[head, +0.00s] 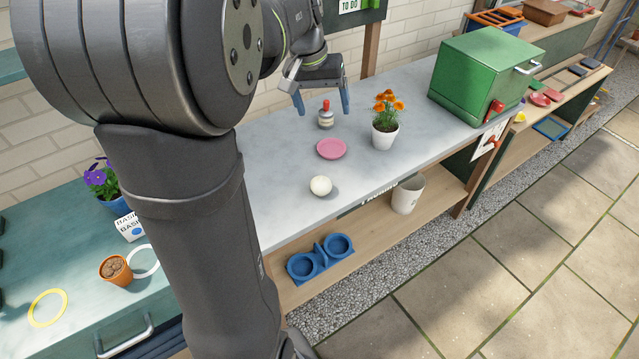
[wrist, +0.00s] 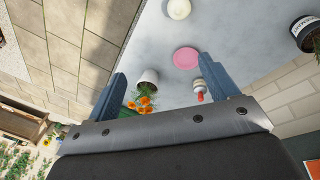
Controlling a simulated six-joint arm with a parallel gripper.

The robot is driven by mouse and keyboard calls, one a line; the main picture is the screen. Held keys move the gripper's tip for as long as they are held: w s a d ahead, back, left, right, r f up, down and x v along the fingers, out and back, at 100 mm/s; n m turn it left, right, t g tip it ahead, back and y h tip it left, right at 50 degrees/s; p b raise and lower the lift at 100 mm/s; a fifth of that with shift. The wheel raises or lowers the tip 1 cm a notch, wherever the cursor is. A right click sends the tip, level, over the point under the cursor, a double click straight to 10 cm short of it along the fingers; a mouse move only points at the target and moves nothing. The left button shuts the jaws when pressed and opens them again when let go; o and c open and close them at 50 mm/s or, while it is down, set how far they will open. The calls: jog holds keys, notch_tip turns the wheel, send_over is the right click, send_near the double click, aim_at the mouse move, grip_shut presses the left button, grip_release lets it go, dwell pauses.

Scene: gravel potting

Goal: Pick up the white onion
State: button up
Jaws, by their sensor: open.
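The white onion (head: 321,186) is a round, pale ball on the grey bench top, close to its front edge. It also shows at the top of the wrist view (wrist: 178,8). My gripper (head: 324,104) is open and empty above the back part of the bench, apart from the onion and farther back than it. In the wrist view its two blue fingers (wrist: 164,78) stand wide apart with nothing held between them.
A pink saucer (head: 331,149) lies just behind the onion. A small red-topped bottle (head: 325,115) stands near my gripper. A white pot of orange flowers (head: 385,132) and a green box (head: 484,73) stand to the right. Bare bench surrounds the onion.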

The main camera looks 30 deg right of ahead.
notch_tip(320, 180, down, 4)
jog(key=a+n+h, duration=0.2)
jog(key=n, duration=0.6)
jog(key=n+t+h, duration=0.2)
jog(key=n+t, duration=0.1)
jog(key=n, duration=2)
send_near(318, 183)
jog(key=x, duration=0.6)
jog(key=shift+a+f, duration=0.3)
jog(key=shift+f, duration=0.05)
jog(key=shift+d+x, duration=0.25)
jog(key=shift+x, duration=2.4)
jog(key=shift+r, duration=0.2)
jog(key=c, duration=1.1)
jog(key=shift+r, duration=0.1)
